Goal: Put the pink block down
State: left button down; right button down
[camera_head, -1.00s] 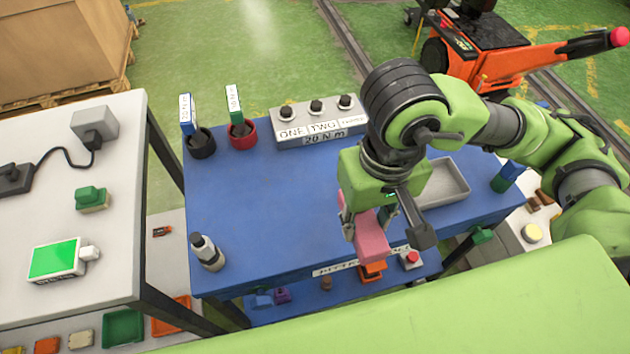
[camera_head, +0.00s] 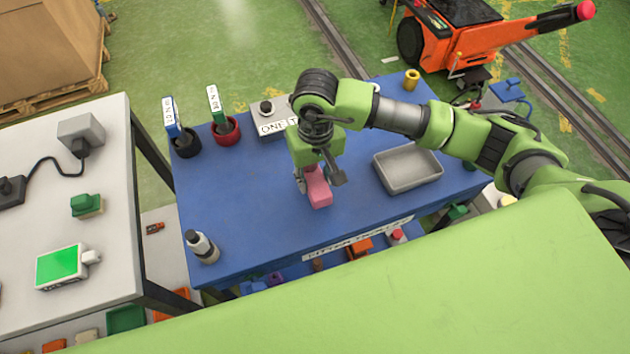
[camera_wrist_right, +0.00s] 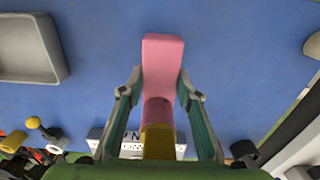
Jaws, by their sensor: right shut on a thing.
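The pink block (camera_head: 319,192) is at my right gripper (camera_head: 313,178), over the middle of the blue table (camera_head: 240,220). In the right wrist view the pink block (camera_wrist_right: 162,68) lies between the two fingers of my right gripper (camera_wrist_right: 160,92), its far end reaching past the fingertips towards the blue surface. The gripper is shut on it. I cannot tell whether the block touches the tabletop. My left gripper is not in view.
A grey tray (camera_head: 408,168) stands right of the block. A bottle (camera_head: 202,246) is at the front left. Black (camera_head: 187,147) and red (camera_head: 227,137) holders and a knob box (camera_head: 270,128) stand at the back. The blue top left of the block is clear.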

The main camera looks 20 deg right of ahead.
aim_at(315, 180)
notch_tip(315, 180, down, 3)
jog(key=shift+r+p, duration=0.15)
jog(key=shift+p, duration=0.85)
jog(key=shift+w, duration=0.1)
jog(key=shift+f, duration=0.2)
jog(key=shift+f+b, duration=0.15)
jog(key=shift+b, duration=0.15)
jog(key=c, duration=1.5)
grip_release()
